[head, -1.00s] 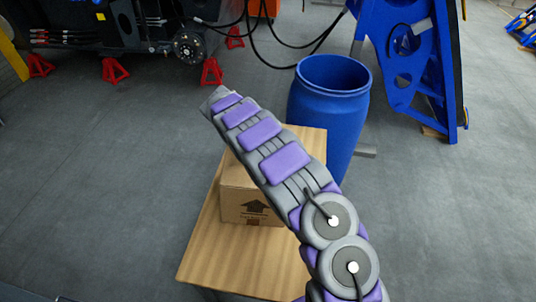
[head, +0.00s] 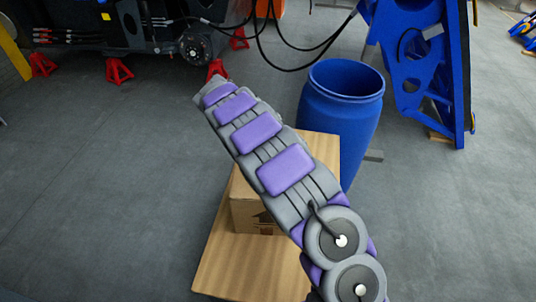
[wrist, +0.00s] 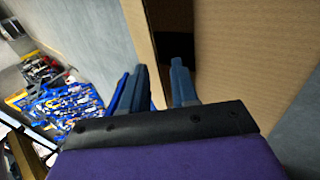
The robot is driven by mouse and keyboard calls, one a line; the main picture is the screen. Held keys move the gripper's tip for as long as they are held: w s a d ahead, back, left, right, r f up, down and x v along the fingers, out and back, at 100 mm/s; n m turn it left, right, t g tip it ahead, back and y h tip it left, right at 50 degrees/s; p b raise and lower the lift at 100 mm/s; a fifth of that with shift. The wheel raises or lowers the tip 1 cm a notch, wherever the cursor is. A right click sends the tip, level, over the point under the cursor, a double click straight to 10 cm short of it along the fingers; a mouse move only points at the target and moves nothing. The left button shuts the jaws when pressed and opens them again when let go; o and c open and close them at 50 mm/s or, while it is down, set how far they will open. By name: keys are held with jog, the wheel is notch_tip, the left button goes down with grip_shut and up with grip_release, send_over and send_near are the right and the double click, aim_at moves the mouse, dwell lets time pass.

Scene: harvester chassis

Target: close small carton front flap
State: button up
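The small cardboard carton (head: 248,212) sits on a wooden board-like surface (head: 245,270) in the head view. My arm crosses in front of it and hides its top and right part, so the flaps cannot be made out there. In the wrist view my gripper (wrist: 159,80) has its two fingers apart. A narrow strip of cardboard (wrist: 141,35) shows beyond and between the fingers, and a broad cardboard panel (wrist: 240,50) lies to their right. A dark gap separates the two. I cannot tell which is the front flap or whether a finger touches it.
A blue barrel (head: 341,110) stands just behind the wooden surface at the right. A blue metal frame (head: 425,70) is behind it. Red stands (head: 119,70) support a dark chassis at the back left. The grey floor on the left is clear.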

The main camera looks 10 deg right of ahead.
jog(key=d, duration=0.4)
jog(key=shift+s+r, duration=0.15)
jog(key=shift+r, duration=0.15)
jog(key=a, duration=0.1)
jog(key=a+r, duration=0.1)
jog(key=a, duration=0.3)
jog(key=shift+w+r, duration=0.15)
jog(key=shift+w, duration=0.15)
jog(key=w+a+r+p, duration=0.1)
jog(key=a+r+p, duration=0.4)
jog(key=a+p, duration=0.1)
jog(key=shift+w+a+r, duration=0.3)
jog(key=shift+a+r, duration=0.1)
jog(key=shift+a, duration=0.4)
jog(key=shift+r+p, duration=0.25)
jog(key=shift+p, duration=0.4)
